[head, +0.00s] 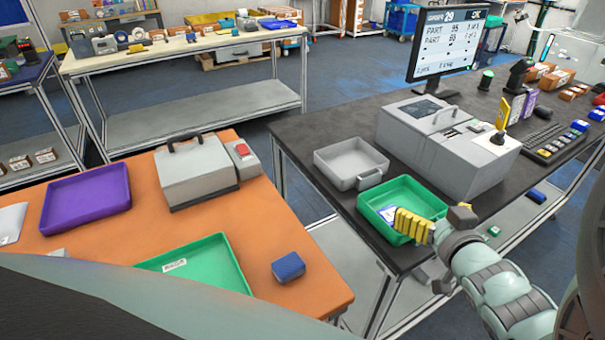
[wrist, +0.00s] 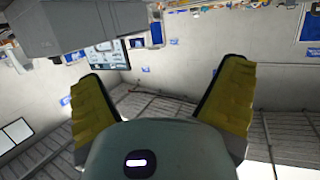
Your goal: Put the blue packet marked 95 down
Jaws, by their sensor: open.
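A blue and white packet (head: 387,212) lies in the green tray (head: 434,203) on the dark bench. Its mark is too small to read, and my fingers hide part of it. My gripper (head: 398,217), with yellow fingers, is over the tray's near left part, right beside the packet. In the wrist view my gripper (wrist: 162,78) has its two fingers wide apart with nothing between them. The packet is not visible in that view.
A grey tray (head: 350,164) is behind the green tray. A grey machine (head: 450,145) and a monitor (head: 447,42) stand beyond. On the orange table are a purple tray (head: 86,198), another green tray (head: 205,268) and a small blue box (head: 288,267).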

